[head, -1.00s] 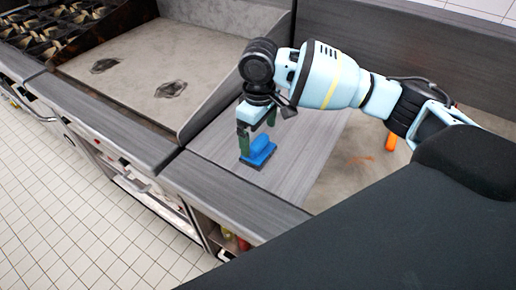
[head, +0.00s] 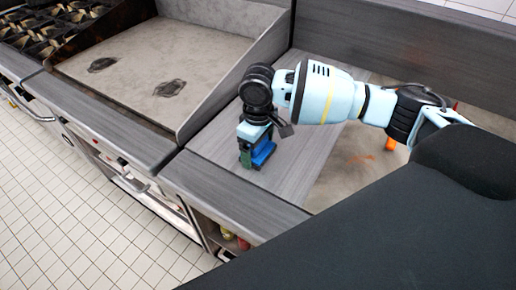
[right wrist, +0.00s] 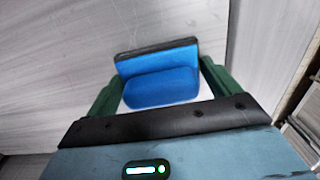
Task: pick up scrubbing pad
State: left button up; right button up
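The scrubbing pad (head: 263,153) is a blue block with a raised blue grip on a dark-edged base. It lies on the grey wood-look counter, partly hidden behind my right gripper in the head view. In the right wrist view the pad (right wrist: 160,86) sits between the two green fingers of my right gripper (right wrist: 161,80). The right gripper (head: 252,155) points down over the pad, fingers apart on either side of the blue grip. I see no clear clamping on it. My left gripper is not in view.
A flat griddle (head: 140,68) with two dark stains and raised side walls lies to the left. Burner grates (head: 50,35) are at the far left. An orange object (head: 391,144) is partly hidden behind my right arm. The counter's front strip (head: 230,195) is clear.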

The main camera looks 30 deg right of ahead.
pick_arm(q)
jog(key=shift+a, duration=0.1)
pick_arm(e)
jog(key=c, duration=0.6)
jog(key=shift+o, duration=0.2)
jog(key=shift+r, duration=0.15)
jog(key=shift+r, duration=0.55)
notch_tip(320, 180, up, 2)
jog(key=shift+r, duration=0.2)
jog(key=a, duration=0.4)
jog(key=w+a, duration=0.1)
jog(key=a, duration=0.4)
jog(key=a+r, duration=0.1)
jog(key=a, duration=0.4)
jog(key=shift+w+a+b, duration=0.1)
jog(key=shift+w+b, duration=0.05)
jog(key=shift+b, duration=0.25)
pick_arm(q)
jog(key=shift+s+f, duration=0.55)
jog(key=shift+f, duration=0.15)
pick_arm(e)
jog(key=shift+w+a+r, duration=0.1)
jog(key=shift+a+r, duration=0.05)
jog(key=shift+a, duration=0.75)
